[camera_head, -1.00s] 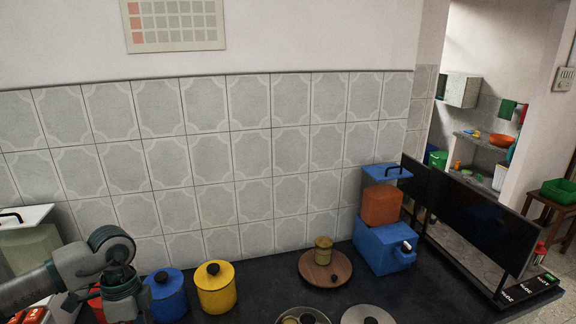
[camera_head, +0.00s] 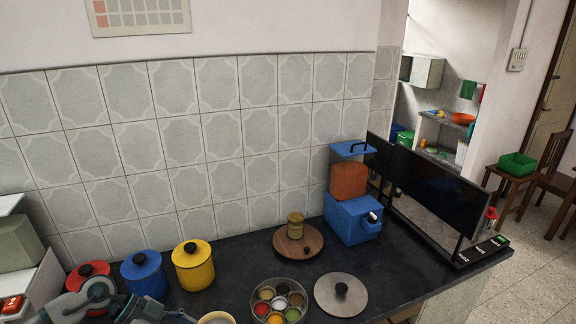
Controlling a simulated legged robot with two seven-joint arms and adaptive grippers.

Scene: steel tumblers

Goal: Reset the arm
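My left arm (camera_head: 98,295) is low in the bottom left corner of the head view, in front of the red and blue canisters. Its grey links run right along the bottom edge. The gripper end is small, partly cut off by the frame, and its fingers cannot be made out. I cannot see anything held. My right arm and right gripper are out of view. No steel tumbler can be made out.
A red canister (camera_head: 88,274), blue canister (camera_head: 143,275) and yellow canister (camera_head: 193,267) stand on the dark counter. Right of them are a spice tin (camera_head: 279,300), a steel lid (camera_head: 340,295), a wooden board (camera_head: 299,240) and a blue appliance (camera_head: 352,219). Bare counter lies between.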

